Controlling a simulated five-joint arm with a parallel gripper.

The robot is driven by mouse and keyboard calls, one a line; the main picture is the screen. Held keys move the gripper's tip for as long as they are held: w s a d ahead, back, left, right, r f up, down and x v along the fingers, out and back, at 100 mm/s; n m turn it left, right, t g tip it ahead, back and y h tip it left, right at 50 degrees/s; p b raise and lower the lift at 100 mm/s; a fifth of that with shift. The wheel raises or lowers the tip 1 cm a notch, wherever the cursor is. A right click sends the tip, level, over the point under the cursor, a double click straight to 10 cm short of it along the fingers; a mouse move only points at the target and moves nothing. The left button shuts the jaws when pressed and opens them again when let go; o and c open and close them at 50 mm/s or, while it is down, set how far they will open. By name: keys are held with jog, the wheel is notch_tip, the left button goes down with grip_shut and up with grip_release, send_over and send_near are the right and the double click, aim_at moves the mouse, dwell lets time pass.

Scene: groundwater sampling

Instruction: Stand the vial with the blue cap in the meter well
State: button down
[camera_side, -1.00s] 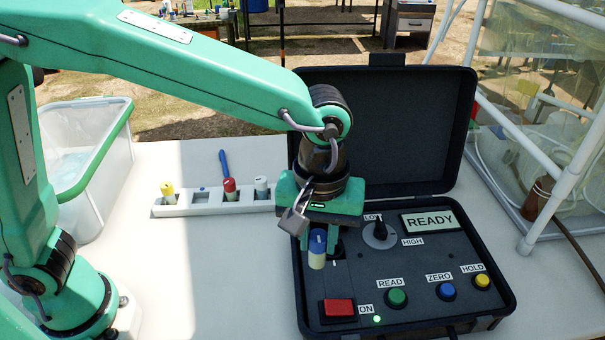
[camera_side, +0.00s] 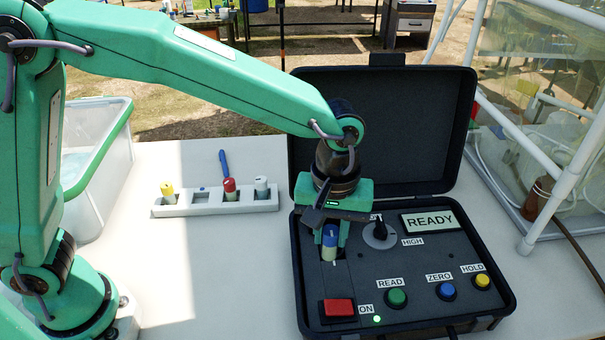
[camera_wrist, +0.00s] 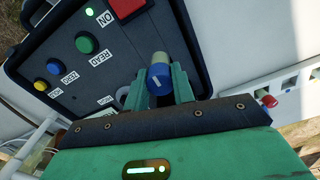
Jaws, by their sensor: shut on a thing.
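The vial with the blue cap (camera_side: 329,254) is upright between the fingers of my gripper (camera_side: 332,236), which is shut on it. It also shows in the wrist view with its blue cap (camera_wrist: 160,80) between the two green fingers. The vial is over the meter well (camera_side: 342,254), a dark opening on the left of the meter's panel. The vial and fingers cover most of the well. I cannot tell whether the vial's lower end is inside it or just above.
The meter case (camera_side: 425,285) lies open with its lid up behind; its screen reads READY. A red switch (camera_side: 338,308) and several knobs and buttons are close by. A white rack (camera_side: 240,206) holds yellow-, red- and white-capped vials. A blue pen (camera_side: 224,162) lies behind it.

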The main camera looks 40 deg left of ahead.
jog(key=w+f, duration=0.1)
jog(key=w+a+f, duration=0.1)
jog(key=w, duration=0.1)
jog(key=w+a+f, duration=0.1)
jog(key=shift+w+a, duration=0.15)
jog(key=shift+w, duration=0.1)
jog(key=shift+f, duration=0.1)
jog(key=shift+f, duration=1.9)
jog(key=shift+f, duration=0.15)
jog(key=c, duration=1.2)
grip_release()
jog(key=shift+o, duration=0.2)
